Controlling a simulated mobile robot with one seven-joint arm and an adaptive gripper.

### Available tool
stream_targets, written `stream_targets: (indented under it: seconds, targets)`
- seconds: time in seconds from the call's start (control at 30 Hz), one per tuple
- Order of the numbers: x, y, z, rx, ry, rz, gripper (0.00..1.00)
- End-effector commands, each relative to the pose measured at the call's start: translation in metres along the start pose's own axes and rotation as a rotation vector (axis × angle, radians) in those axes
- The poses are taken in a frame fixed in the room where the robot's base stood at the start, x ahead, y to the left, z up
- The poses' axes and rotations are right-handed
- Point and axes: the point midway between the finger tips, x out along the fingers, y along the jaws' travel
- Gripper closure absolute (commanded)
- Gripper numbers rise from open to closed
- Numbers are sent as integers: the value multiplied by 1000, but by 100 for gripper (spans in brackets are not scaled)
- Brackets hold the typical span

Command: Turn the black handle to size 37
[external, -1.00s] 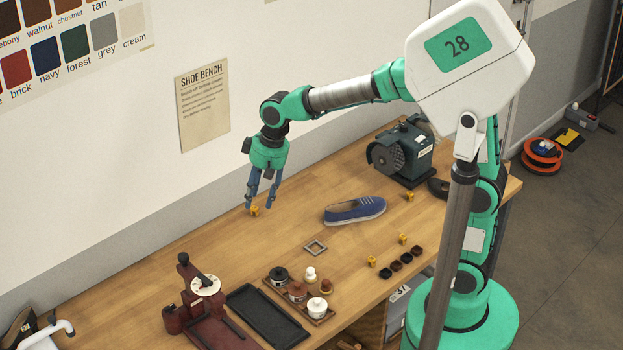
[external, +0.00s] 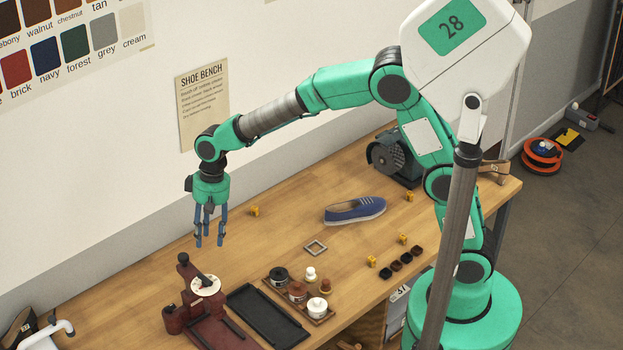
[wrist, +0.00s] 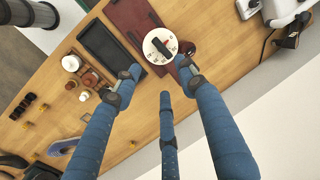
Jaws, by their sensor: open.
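The black handle (external: 207,281) lies across a white round dial (external: 204,288) on a dark red device (external: 175,319) at the bench's left part. In the wrist view the black handle (wrist: 161,48) sits on the white dial (wrist: 153,37); its size marks are too small to read. My gripper (external: 209,240) is open and empty, with blue fingers pointing down. It hangs above the bench, behind the dial and apart from it. In the wrist view its fingers (wrist: 160,85) spread below the dial.
A black tray (external: 267,316) and a wooden tray of jars (external: 298,300) stand right of the device. A blue shoe (external: 355,210), a square frame (external: 315,248) and small yellow blocks (external: 371,261) lie farther right. The wall with a poster (external: 203,105) rises behind.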

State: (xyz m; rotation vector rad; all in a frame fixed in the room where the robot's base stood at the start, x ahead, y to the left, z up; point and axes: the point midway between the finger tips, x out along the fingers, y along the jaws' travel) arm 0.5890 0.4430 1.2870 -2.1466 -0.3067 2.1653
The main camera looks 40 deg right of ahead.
Motion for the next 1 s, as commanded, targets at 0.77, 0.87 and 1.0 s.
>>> stream_targets:
  seconds: [0.77,0.87,1.0]
  targets:
    - [61,1,1,0,-2,1,59]
    - [78,1,1,0,-3,2,59]
    - [100,1,1,1,-2,2,59]
